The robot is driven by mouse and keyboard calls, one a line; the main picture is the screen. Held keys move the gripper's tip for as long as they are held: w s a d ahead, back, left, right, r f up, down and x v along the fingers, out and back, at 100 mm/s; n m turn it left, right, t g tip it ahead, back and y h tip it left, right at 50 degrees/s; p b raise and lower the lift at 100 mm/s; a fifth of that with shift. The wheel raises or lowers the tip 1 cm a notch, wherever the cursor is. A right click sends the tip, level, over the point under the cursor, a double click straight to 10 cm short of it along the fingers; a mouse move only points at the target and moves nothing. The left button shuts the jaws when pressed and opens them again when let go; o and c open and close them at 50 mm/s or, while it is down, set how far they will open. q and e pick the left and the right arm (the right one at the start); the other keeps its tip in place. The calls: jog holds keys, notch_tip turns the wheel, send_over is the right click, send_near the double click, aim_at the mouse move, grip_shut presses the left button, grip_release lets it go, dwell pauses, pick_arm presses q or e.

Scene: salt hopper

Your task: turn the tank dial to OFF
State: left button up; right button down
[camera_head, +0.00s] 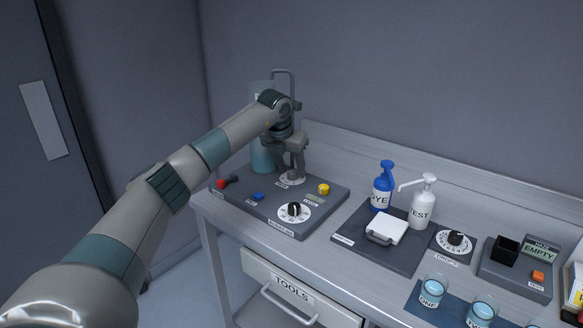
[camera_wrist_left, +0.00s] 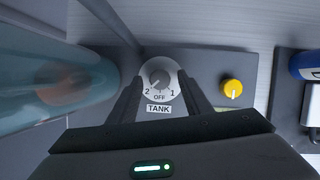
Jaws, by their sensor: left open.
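The tank dial is a round white plate with a dark knob (camera_wrist_left: 160,79), marked 2, OFF and 1, with a TANK label below it in the left wrist view. I cannot tell which mark the knob points to. In the head view the dial's white plate (camera_head: 291,179) shows at the back of the grey panel, its knob hidden by my gripper. My left gripper (camera_head: 292,170) is open and points down over the dial. In the left wrist view its fingers (camera_wrist_left: 160,88) stand on either side of the knob, with no clear contact. My right gripper is not in view.
A teal cylinder (camera_head: 262,155) stands close beside the gripper. The panel also carries a yellow knob (camera_head: 323,189), a second black dial (camera_head: 294,210), a blue button (camera_head: 257,196) and a red-ended part (camera_head: 222,184). Bottles (camera_head: 382,190) stand to the right.

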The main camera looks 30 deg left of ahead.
pick_arm(q)
jog(key=shift+w+f, duration=0.1)
jog(key=shift+f, duration=0.25)
jog(key=c, duration=1.1)
jog(key=shift+o, duration=0.2)
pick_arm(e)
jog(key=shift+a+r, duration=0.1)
